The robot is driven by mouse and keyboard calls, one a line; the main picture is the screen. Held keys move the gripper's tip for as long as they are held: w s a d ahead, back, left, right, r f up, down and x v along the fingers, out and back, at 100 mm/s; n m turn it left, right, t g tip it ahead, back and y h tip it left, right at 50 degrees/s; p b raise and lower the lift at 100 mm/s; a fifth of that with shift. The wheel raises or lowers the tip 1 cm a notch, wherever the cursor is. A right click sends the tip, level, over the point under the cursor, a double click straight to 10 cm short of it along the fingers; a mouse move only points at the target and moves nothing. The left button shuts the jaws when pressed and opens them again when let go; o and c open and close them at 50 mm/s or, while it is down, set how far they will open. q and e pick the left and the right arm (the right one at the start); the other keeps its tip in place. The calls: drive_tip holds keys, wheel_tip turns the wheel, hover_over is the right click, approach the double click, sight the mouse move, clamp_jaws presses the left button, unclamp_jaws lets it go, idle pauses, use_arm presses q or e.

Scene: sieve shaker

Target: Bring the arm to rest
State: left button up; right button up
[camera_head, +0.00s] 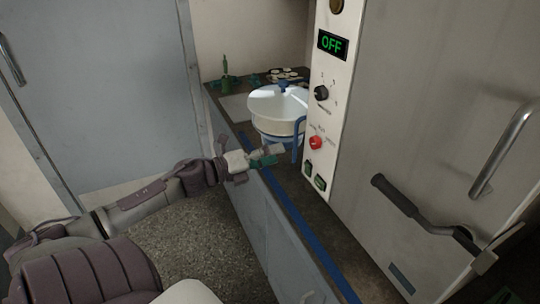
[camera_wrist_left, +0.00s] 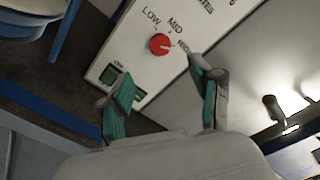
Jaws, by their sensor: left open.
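My left arm reaches in from the left in the head view, with its left gripper (camera_head: 268,155) over the counter's front edge, in front of the sieve shaker (camera_head: 278,108). In the left wrist view the gripper (camera_wrist_left: 160,98) has its two green-padded fingers spread apart with nothing between them. The white control panel (camera_head: 326,100) stands to the right of the gripper. Its red knob (camera_head: 316,142) also shows in the left wrist view (camera_wrist_left: 160,44), beyond the fingers and apart from them. The display (camera_head: 332,43) reads OFF. My right gripper is not in view.
The counter (camera_head: 318,232) has a blue strip along its front. A green bottle (camera_head: 226,72) and a tray of round pieces (camera_head: 284,74) stand at the back. A grey door with a dark lever handle (camera_head: 415,212) is at the right. The floor (camera_head: 190,235) below my arm looks clear.

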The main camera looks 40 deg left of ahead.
use_arm(q)
drive_tip(key=shift+s+a, duration=0.1)
drive_tip(key=shift+s, duration=0.15)
idle(0.4)
